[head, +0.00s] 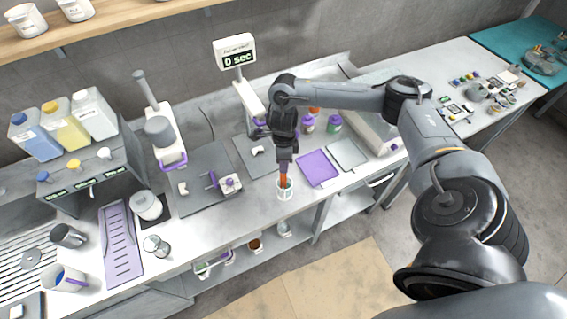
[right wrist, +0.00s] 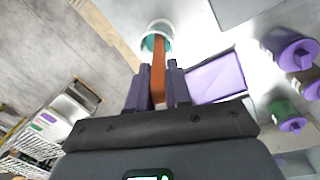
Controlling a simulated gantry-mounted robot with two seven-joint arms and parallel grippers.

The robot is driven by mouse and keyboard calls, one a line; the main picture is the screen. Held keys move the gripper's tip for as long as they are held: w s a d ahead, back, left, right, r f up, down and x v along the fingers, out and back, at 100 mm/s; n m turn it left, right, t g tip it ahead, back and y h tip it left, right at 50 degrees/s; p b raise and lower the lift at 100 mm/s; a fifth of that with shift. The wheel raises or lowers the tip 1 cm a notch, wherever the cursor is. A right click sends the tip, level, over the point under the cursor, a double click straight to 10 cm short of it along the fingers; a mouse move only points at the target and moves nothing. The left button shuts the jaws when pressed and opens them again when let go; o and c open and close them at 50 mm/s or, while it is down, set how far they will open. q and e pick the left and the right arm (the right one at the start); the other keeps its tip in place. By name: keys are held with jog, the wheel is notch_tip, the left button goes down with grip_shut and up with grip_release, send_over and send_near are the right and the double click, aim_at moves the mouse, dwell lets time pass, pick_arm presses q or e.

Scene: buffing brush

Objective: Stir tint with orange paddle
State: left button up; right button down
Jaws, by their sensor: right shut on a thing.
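My right gripper (head: 285,163) points down over the counter and is shut on the orange paddle (head: 284,180). The right wrist view shows the orange paddle (right wrist: 158,77) between the two dark fingers (right wrist: 158,88). The paddle's far end reaches into the mouth of a white cup (head: 285,193), which also shows in the right wrist view (right wrist: 160,28). Teal-green tint (right wrist: 152,43) is visible inside the cup. The cup stands upright near the counter's front edge. My left gripper is not in view.
A purple mat (head: 317,168) and a pale tray (head: 347,154) lie right of the cup. Purple-lidded jars (head: 333,123) stand behind them. A display reading "0 sec" (head: 236,58) stands at the back. A purple rack (head: 120,245) and metal cups (head: 68,236) are left.

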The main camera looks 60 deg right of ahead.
jog(key=shift+w+d+r+p, duration=0.1)
jog(key=shift+d+r+p, duration=0.05)
jog(key=shift+r+p, duration=0.85)
jog(key=shift+d+r+p, duration=0.1)
jog(key=shift+r+p, duration=0.75)
jog(key=shift+r, duration=0.2)
jog(key=r+p, duration=0.4)
jog(key=shift+w+d, duration=0.1)
jog(key=shift+d, duration=0.1)
jog(key=shift+r, duration=0.15)
notch_tip(320, 180, up, 5)
jog(key=p, duration=0.4)
jog(key=shift+p, duration=0.3)
jog(key=shift+f, duration=0.2)
